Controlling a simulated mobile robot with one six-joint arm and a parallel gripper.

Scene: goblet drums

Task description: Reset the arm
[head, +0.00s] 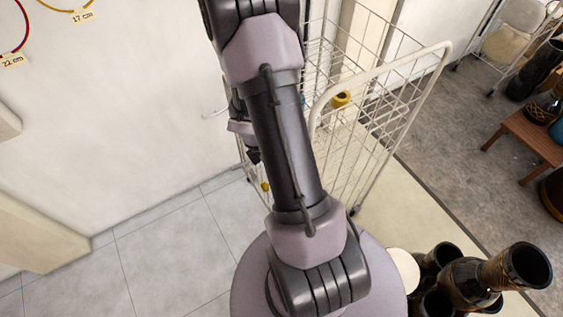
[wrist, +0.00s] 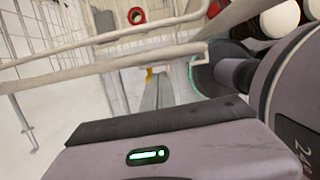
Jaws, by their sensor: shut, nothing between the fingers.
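My arm runs up the middle of the head view, from my round base to the top edge. My gripper (head: 253,157) shows partly behind the arm's left side, dark and small, pointing down. It is shut and empty. It is close to the left side of a white wire cart (head: 413,84); whether it touches the wire cannot be told. In the wrist view, a grey body with a green light fills the bottom, and the cart's white rails (wrist: 120,62) cross close above it.
A yellow item (head: 341,99) is in the cart. Dark goblet drums (head: 468,282) stand close at lower right. A wooden bench (head: 530,138) is at far right. A pale wall (head: 130,130) rises at left, with open tiled floor (head: 160,260) before it.

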